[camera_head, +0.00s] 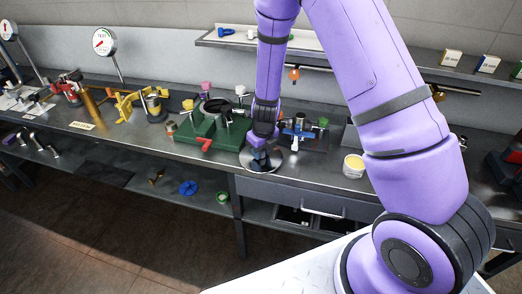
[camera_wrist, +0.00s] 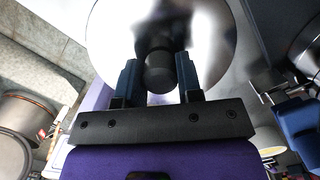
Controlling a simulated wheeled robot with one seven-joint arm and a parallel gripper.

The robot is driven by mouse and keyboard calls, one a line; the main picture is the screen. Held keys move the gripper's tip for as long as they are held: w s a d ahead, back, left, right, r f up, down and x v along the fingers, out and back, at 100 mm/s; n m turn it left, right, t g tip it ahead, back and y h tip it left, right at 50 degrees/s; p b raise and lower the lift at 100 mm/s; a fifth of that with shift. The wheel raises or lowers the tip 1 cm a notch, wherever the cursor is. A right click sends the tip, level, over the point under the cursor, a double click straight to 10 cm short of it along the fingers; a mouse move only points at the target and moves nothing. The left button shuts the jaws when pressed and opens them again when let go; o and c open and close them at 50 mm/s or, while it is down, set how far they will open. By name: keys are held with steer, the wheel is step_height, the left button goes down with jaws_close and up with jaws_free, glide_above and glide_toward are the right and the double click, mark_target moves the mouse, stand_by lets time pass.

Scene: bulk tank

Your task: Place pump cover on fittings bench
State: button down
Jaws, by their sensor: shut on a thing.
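The pump cover (camera_head: 270,167) is a round, shiny grey disc with a dark knob. My gripper (camera_head: 259,155) is above it, over the front part of the grey bench (camera_head: 325,170). In the wrist view my gripper (camera_wrist: 159,75) is shut on the cover's knob, with one blue finger on each side, and the disc (camera_wrist: 108,35) spreads out behind. The disc looks roughly level and close to the bench top. I cannot tell whether it touches the surface. Part of the disc is hidden by my gripper.
A green pump base (camera_head: 212,130) with a red handle stands left of the cover. A fixture with blue and orange fittings (camera_head: 300,128) stands just right. A yellow-topped tin (camera_head: 353,165) is further right. A shelf (camera_head: 425,65) runs along the wall behind. Bare bench lies between cover and tin.

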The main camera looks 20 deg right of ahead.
steer(key=c, duration=0.8)
jaws_free()
steer(key=shift+f, duration=0.1)
